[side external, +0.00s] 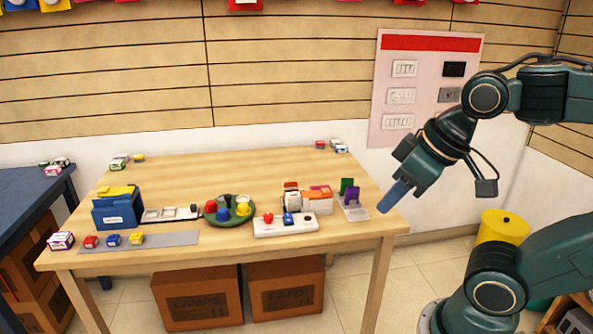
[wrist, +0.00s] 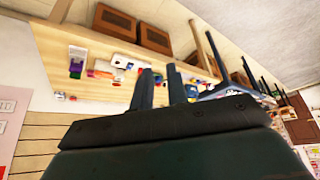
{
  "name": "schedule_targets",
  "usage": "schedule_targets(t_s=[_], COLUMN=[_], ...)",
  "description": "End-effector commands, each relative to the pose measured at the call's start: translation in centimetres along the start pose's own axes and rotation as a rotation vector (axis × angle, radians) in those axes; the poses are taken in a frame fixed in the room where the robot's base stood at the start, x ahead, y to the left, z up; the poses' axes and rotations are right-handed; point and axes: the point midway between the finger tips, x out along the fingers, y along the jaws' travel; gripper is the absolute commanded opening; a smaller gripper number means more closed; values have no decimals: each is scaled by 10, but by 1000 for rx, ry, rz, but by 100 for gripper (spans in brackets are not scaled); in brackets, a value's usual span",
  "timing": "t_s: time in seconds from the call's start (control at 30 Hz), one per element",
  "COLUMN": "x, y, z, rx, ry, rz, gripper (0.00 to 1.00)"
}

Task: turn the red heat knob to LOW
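A white panel (side external: 300,228) lies on the table near its front edge. A small red knob (side external: 268,218) is on its left part, and a blue knob (side external: 288,218) sits beside it. The markings on the panel are too small to read, so I cannot tell the red knob's setting. My gripper (side external: 392,198) is in the air by the table's right end, well to the right of the panel and touching nothing. In the wrist view my gripper (wrist: 161,80) has its two fingers apart with nothing between them. The table appears upside down behind them there.
A green round tray (side external: 230,218) with coloured pieces stands left of the panel. A white and orange box (side external: 317,202) stands behind it. A stand with green and purple cards (side external: 350,192) lies between the panel and my gripper. A blue bin (side external: 117,210) is farther left.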

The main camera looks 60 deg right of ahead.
Motion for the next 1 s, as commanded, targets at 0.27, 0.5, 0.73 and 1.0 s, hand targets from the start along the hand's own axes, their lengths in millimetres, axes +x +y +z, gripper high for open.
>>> schedule_targets(t_s=[0.27,0.5,0.73,1.0], x=[1,10,28,61], y=[4,14,26,40], z=[-18,-60,-107,-158], rx=[49,168,304,459], ry=[-13,-39,-65,-87], rz=[14,51,99,163], gripper=[49,49,49,49])
